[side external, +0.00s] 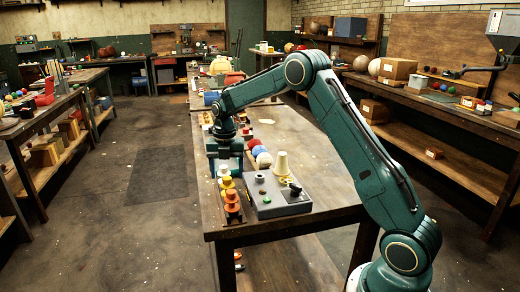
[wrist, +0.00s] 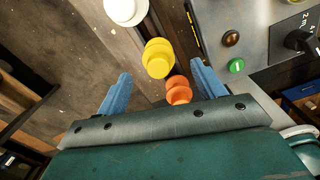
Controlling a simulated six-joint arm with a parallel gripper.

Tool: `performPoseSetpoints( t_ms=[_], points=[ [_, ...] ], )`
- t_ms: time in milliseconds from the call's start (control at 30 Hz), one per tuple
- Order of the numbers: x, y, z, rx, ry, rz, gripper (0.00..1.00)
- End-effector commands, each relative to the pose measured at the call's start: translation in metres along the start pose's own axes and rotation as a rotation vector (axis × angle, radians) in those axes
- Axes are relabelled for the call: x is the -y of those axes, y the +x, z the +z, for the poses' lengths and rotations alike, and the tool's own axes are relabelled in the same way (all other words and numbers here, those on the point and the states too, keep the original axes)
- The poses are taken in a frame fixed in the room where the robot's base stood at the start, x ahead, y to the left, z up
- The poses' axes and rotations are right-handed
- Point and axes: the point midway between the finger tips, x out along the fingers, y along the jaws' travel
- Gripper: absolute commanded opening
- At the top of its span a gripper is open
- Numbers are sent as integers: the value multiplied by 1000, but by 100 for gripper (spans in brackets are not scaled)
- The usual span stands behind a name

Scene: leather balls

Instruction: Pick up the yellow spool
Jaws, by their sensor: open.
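The yellow spool (wrist: 158,58) stands in a row on a dark strip at the table's edge, between a white spool (wrist: 126,10) and an orange spool (wrist: 179,90). In the side view the yellow spool (side external: 227,183) is just below my gripper (side external: 224,160). My gripper (wrist: 163,85) is open and empty, with its blue fingers spread wide. In the wrist view the yellow spool lies just beyond the fingertip line, and the orange spool shows between the fingers. I cannot tell the exact height of the fingertips above the spools.
The table's left edge runs close to the spools, with open floor (side external: 150,200) beyond.

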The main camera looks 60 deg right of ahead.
Motion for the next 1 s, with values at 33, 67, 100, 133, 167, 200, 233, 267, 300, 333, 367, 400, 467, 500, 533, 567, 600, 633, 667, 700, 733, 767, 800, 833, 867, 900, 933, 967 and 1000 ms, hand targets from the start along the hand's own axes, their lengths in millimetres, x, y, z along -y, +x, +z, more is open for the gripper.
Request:
performPoseSetpoints(
  t_ms=[33,67,100,133,167,200,233,267,300,333,367,400,467,500,533,567,600,633,667,700,733,767,800,833,867,900,933,967,1000],
  points=[
    [0,0,0,0,0,0,69],
    [0,0,0,0,0,0,69],
    [0,0,0,0,0,0,69],
    [0,1,0,-1,0,-1,69],
    [0,2,0,-1,0,-1,69],
    [0,4,0,-1,0,-1,69],
    [0,6,0,-2,0,-1,69],
    [0,8,0,-2,0,-2,69],
    [0,11,0,-2,0,-2,69],
    [0,14,1,-2,0,-2,69],
    [-1,18,1,-3,0,-2,69],
    [-1,23,1,-3,0,-3,69],
    [-1,30,2,-3,0,-2,69],
    [-1,35,2,-3,0,-3,69],
    [-1,38,2,-3,0,-3,69],
    [-1,41,2,-3,0,-3,69],
    [-2,44,2,-2,0,-2,69],
    [-2,47,2,-2,0,-1,69],
    [-2,48,2,-2,0,-1,69],
    [-2,50,2,-2,0,-1,69],
    [-2,51,2,-2,0,-1,69],
    [-2,52,2,-1,0,-1,69],
    [-2,52,2,-1,0,0,69],
    [-2,52,2,-1,0,0,69],
    [-2,52,2,-1,0,0,69],
    [-2,52,2,-1,0,0,69],
    [-2,52,2,-1,0,0,69],
    [-2,52,2,-1,0,0,69],
    [-2,52,2,-1,0,0,69]
  ],
)
